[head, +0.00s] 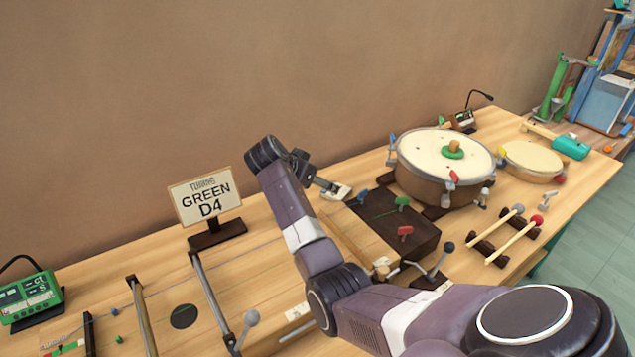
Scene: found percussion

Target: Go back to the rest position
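My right arm comes in from the lower right and reaches over the wooden bench (262,262). Its gripper (328,186) is small in the head view, at the far end of the arm beyond the wrist, above the back part of the bench. It points right and down, close to a small pale block on the bench. I cannot tell whether its fingers are open or shut, or whether they touch the block. My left gripper is not in view.
A sign reading "GREEN D4" (207,198) stands left of the arm. A large drum (425,152), a dark box (388,222), a small drum (532,158) and two mallets (514,241) are on the right. A green tuner (30,299) and metal bars (212,299) are on the left.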

